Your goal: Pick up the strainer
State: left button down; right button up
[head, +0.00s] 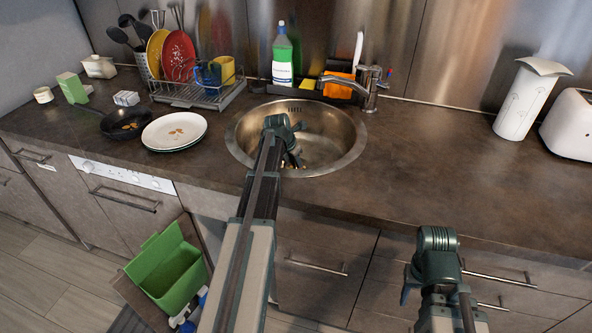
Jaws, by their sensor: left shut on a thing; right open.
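A round steel sink (340,155) is set into the dark counter. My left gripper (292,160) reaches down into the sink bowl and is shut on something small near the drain. Its own arm and wrist hide most of what it grips. By its place at the drain this looks like the strainer, but its shape cannot be made out. My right gripper (428,280) is open and empty, in front of the drawers below the counter's front edge.
A green bin (170,270) hangs below.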

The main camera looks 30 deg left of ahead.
pick_arm(q)
notch_tip(320, 180, up, 10)
jog(key=p, duration=1)
